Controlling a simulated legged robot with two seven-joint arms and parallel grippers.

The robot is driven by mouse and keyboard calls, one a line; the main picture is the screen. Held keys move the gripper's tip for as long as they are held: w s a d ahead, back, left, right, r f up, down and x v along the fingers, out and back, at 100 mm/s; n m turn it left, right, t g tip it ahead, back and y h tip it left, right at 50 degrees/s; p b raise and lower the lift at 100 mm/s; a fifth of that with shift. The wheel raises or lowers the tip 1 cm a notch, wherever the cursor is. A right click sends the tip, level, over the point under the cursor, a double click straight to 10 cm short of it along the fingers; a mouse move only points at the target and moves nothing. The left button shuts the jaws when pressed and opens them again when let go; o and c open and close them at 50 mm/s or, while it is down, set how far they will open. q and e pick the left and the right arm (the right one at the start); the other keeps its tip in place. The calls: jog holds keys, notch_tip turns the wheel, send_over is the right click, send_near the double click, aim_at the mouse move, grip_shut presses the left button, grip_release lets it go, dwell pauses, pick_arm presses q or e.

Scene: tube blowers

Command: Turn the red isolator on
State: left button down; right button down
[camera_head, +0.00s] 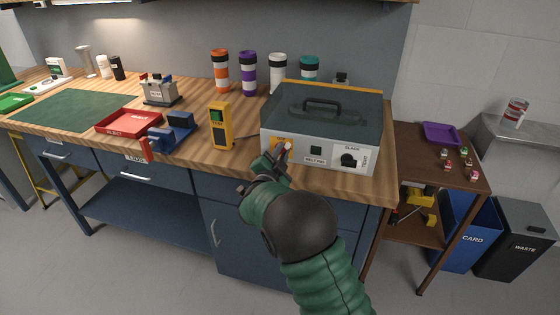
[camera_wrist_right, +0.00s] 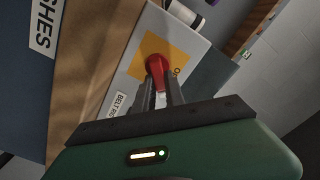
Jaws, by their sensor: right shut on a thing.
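The red isolator (camera_wrist_right: 157,66) is a red rotary knob on a yellow plate (camera_wrist_right: 150,48), on the front face of a grey machine (camera_head: 344,161) with a dark clear lid. My right gripper (camera_wrist_right: 161,88) is shut on the red isolator, with one finger on each side of it. In the head view my right gripper (camera_head: 277,160) is at the left end of the machine's front and mostly hides the isolator and part of its yellow plate (camera_head: 277,142). My left gripper is not in view.
A black knob (camera_head: 348,160) marked slack and tight is at the right of the machine's front. A yellow control box (camera_head: 220,125) stands left of the machine. A red tray (camera_head: 128,122) and a blue fixture (camera_head: 172,132) lie farther left on the wooden bench.

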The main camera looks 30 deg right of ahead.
jog(key=m+b, duration=0.2)
jog(key=f+m+b, duration=0.1)
jog(key=m+b, duration=0.1)
jog(key=b, duration=0.1)
jog(key=m+b, duration=0.2)
jog(key=shift+s+d+f, duration=0.2)
jog(key=shift+f, duration=0.15)
jog(key=shift+m+b, duration=1.4)
jog(key=shift+b, duration=0.2)
jog(key=shift+f, duration=0.1)
jog(key=c, duration=1.4)
grip_release()
jog(key=shift+r, duration=0.2)
jog(key=shift+s+a, duration=0.1)
jog(key=p+v, duration=0.2)
jog(key=v, duration=1.4)
jog(key=shift+s+a, duration=0.15)
jog(key=shift+a, duration=0.15)
jog(key=shift+f, duration=0.15)
